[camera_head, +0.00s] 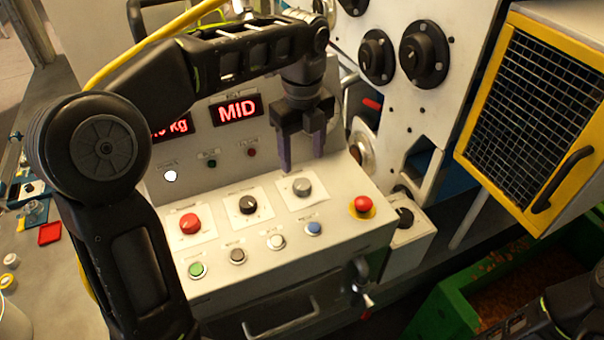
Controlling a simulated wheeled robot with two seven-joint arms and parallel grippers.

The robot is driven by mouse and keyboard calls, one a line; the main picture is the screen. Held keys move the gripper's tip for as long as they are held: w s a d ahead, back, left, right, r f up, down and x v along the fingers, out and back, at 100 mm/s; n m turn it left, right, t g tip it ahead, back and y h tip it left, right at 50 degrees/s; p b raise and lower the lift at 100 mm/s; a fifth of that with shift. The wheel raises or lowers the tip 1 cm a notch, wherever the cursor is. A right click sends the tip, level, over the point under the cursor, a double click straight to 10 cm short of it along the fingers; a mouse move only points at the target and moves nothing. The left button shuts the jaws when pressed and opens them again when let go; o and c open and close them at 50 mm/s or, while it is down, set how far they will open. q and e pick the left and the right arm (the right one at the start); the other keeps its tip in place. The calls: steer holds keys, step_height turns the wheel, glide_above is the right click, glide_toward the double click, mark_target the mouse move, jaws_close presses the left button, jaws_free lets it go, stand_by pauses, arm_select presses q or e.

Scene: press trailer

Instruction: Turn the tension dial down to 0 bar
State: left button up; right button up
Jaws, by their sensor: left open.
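The sloped control panel (340,205) carries a row of three knobs on white plates: a red knob (190,223), a black knob (247,204) and a grey knob (302,187). Their labels are too small to read, so I cannot tell by name which is the tension dial. My left gripper (301,160) points down with its fingers apart and empty, just above and behind the grey knob, apparently not touching it. A red lit display (237,110) reads MID; another, partly hidden by my left arm, ends in Kg. My right gripper is out of view.
Green (198,270), grey, white and blue (314,228) push buttons line the panel's front. A red emergency button (363,205) sits at its right. Large black dials (424,54) are on the upright panel behind. A yellow-framed mesh guard (530,90) and green bin (450,305) stand right.

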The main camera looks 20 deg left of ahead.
mark_target(302, 183)
arm_select(q)
steer(key=shift+w+a+f, duration=0.1)
steer(key=shift+f, duration=3.85)
steer(key=shift+c, duration=0.6)
jaws_close()
